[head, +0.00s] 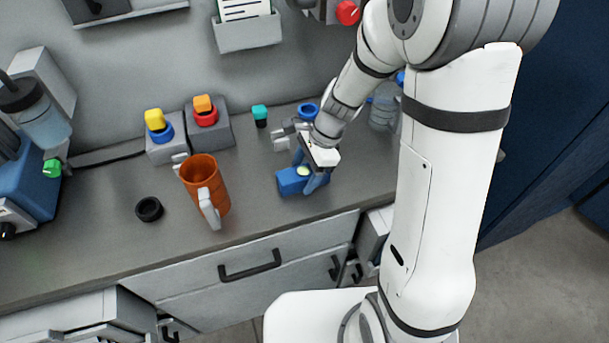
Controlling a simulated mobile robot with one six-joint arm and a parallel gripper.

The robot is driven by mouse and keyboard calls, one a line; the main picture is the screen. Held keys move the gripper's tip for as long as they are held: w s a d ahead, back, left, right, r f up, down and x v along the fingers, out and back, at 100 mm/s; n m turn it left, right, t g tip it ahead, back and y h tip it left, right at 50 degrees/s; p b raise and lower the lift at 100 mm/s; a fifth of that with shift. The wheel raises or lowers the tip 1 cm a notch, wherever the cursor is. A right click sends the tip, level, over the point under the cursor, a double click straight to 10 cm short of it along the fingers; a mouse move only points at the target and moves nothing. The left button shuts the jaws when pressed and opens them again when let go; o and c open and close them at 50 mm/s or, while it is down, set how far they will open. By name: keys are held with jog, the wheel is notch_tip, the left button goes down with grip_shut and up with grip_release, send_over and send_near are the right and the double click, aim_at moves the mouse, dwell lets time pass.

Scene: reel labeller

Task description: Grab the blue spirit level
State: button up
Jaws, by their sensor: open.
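The blue spirit level (289,182) lies on the grey worktop near its front edge, with a small yellow-green vial showing on top. My gripper (308,172) is open and low over its right end, with blue fingers. One finger shows in front of the level's right end and the other appears behind it. The gripper and wrist hide part of that end. I cannot tell whether the fingers touch it.
An orange cup-like holder (205,182) with grey handles stands to the left, beside a black ring (149,209). Yellow-topped (155,119) and orange-topped (203,104) pieces sit on grey blocks behind. A teal-topped piece (260,114), blue ring (307,111) and clear bottle (383,112) stand near the wall.

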jog(key=shift+a+f, duration=0.15)
jog(key=shift+f, duration=0.3)
jog(key=c, duration=1.2)
